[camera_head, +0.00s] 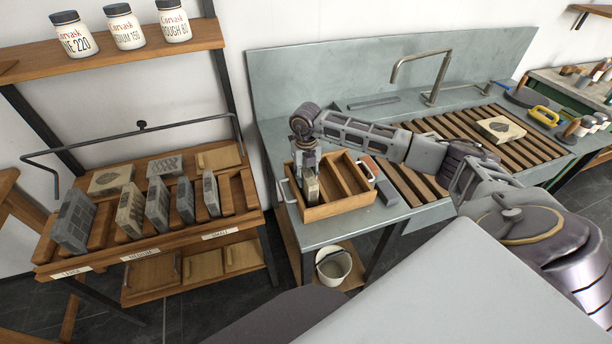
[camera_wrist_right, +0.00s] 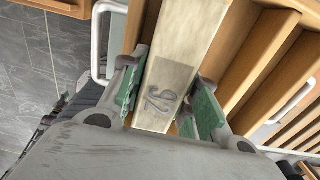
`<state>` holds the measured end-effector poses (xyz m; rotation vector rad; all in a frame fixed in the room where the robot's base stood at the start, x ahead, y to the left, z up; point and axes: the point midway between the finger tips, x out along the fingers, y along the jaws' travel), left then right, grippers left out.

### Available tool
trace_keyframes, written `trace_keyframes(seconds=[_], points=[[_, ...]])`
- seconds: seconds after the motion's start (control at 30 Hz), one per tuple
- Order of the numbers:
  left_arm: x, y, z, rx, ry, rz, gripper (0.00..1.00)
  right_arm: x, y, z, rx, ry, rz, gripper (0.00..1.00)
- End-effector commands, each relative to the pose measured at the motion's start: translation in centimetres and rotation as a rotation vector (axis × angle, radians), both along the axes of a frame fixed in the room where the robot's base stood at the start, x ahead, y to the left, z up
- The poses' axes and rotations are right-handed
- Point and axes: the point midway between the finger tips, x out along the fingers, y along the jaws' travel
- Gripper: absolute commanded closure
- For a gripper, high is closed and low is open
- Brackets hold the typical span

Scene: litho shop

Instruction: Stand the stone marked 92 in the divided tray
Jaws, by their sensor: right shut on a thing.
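My right gripper (camera_head: 309,175) points down at the left end of the wooden divided tray (camera_head: 342,207) on the grey sink counter. It is shut on a pale, narrow stone (camera_head: 312,191), which stands upright. In the right wrist view the stone (camera_wrist_right: 187,50) sits between the green finger pads, and its marking reads 92 upside down. The stone is at the tray's leftmost compartment; its lower end is hidden, so I cannot tell whether it touches the floor. The tray's other compartments look empty. My left gripper is not in view.
A wooden rack (camera_head: 150,246) at left holds several upright stones. Jars (camera_head: 127,32) stand on the shelf above. A grey block (camera_head: 387,191) lies right of the tray. A slatted board (camera_head: 540,146) bears another stone (camera_head: 501,128). A bucket (camera_head: 334,267) is below the counter.

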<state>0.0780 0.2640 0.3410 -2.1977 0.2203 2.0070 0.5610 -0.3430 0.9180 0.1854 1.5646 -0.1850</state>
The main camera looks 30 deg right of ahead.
Motion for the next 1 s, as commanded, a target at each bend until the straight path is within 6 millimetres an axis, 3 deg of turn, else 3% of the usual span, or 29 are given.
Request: trace_keyframes(seconds=[0.2, 0.23, 0.43, 0.73, 1.0], points=[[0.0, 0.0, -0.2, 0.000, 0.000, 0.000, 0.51, 0.2, 0.0, 0.1, 0.002, -0.006, 0.000, 1.00], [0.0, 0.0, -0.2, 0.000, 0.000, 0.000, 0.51, 0.2, 0.0, 0.1, 0.002, -0.006, 0.000, 0.68], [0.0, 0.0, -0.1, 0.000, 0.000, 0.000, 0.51, 0.1, 0.0, 0.0, 0.001, -0.003, 0.000, 0.44], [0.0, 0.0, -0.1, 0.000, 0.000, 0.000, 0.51, -0.1, 0.0, -0.4, -0.001, 0.004, 0.000, 0.44], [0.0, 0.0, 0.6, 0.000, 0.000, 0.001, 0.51, 0.0, 0.0, 1.0, 0.000, 0.000, 0.000, 0.44]])
